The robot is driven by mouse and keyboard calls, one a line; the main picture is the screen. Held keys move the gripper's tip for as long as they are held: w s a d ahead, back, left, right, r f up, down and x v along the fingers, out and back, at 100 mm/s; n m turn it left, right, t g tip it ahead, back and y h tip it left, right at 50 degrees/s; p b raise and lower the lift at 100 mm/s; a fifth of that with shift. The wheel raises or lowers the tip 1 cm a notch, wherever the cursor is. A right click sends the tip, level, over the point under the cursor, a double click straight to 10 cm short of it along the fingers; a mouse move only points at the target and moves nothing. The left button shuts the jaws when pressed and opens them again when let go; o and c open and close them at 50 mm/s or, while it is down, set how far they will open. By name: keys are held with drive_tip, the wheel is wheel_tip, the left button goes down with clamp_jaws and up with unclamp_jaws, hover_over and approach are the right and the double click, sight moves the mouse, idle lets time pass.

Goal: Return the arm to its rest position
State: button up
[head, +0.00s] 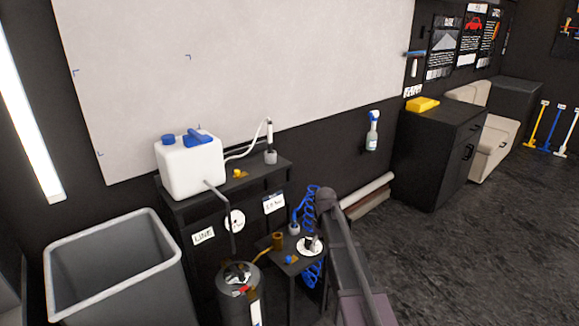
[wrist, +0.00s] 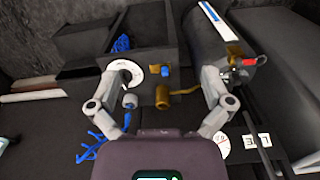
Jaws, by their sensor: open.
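My gripper (wrist: 170,74) is open in the wrist view, its two grey fingers spread wide with nothing held between them. Past the fingers are a small brass cylinder (wrist: 163,97), a blue fitting (wrist: 166,71) and a white disc (wrist: 139,80) on a dark stand. The left finger overlaps part of the disc in the picture; I cannot tell whether they touch. In the head view my arm (head: 350,250) rises from the lower right to beside the small stand (head: 293,268); my gripper cannot be made out clearly there.
A pressure tank (head: 240,298) stands beside the stand, and blue coiled hose (head: 313,205) hangs by my arm. A dark bench carries a white jug (head: 188,168). A grey bin (head: 110,270) is at left. Open floor (head: 470,240) lies at right, past a dark cabinet (head: 430,155).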

drive_tip(key=s+r+m+p, duration=0.2)
drive_tip(key=s+m, duration=0.1)
drive_tip(key=s, duration=0.7)
drive_tip(key=s+r+m+p, duration=0.1)
drive_tip(key=s+r+m, duration=0.1)
drive_tip(key=s, duration=0.9)
drive_tip(key=shift+s+m+p, duration=0.3)
drive_tip(key=shift+m+p, duration=0.1)
drive_tip(key=shift+m, duration=0.2)
